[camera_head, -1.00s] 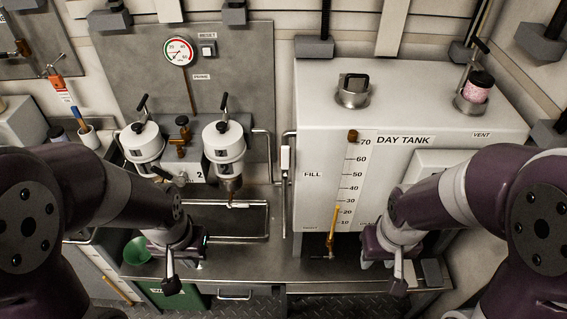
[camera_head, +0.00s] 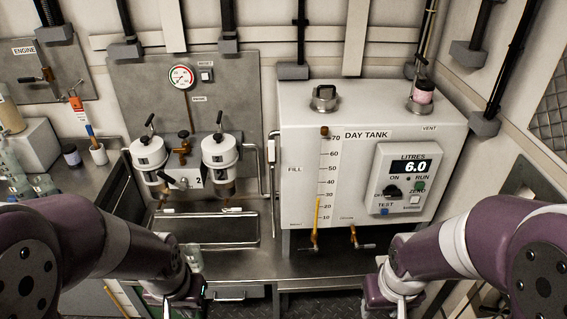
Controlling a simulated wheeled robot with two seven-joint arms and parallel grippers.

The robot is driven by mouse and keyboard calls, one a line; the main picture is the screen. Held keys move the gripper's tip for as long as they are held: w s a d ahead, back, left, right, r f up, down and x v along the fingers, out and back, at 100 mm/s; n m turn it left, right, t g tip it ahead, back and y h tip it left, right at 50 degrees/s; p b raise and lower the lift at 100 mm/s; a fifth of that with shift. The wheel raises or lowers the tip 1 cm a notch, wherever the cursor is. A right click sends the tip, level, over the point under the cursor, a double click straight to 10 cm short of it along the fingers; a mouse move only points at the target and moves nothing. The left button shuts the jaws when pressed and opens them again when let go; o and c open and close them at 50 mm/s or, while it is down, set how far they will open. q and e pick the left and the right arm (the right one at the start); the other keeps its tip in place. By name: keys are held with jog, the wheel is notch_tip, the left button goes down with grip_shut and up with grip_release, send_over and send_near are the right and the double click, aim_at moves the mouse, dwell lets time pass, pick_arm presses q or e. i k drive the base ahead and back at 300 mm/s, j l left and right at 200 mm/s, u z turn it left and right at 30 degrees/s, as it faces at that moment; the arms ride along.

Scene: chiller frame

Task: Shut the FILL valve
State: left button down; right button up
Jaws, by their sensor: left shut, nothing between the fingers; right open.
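The FILL label (camera_head: 295,169) is on the left part of the white day tank's front (camera_head: 300,205). A pipe with a pale fitting (camera_head: 271,150) runs down just left of the tank beside that label; I cannot make out a FILL handle or its position. Two brass valves with levers, left (camera_head: 315,246) and right (camera_head: 355,240), sit under the tank's front; their small labels are unreadable. My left gripper (camera_head: 167,307) is shut and empty, low at the bottom edge, left of the tank. My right gripper (camera_head: 403,306) is open, low in front of the tank's right part. Both are apart from the valves.
A control box (camera_head: 402,178) on the tank shows 6.0 litres. A sight gauge scale (camera_head: 319,190) stands left of it. Two white filters (camera_head: 148,153) (camera_head: 220,150) hang over a metal tray (camera_head: 215,230). The steel bench (camera_head: 290,268) before the tank is mostly clear.

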aim_at(271, 143)
jog(key=i+j+z, duration=0.15)
jog(key=z, duration=0.25)
jog(key=i+j+z, duration=0.15)
jog(key=z, duration=0.25)
jog(key=i+j+z, duration=0.1)
jog(key=j+z, duration=0.55)
jog(key=z, duration=0.2)
jog(key=i, duration=0.05)
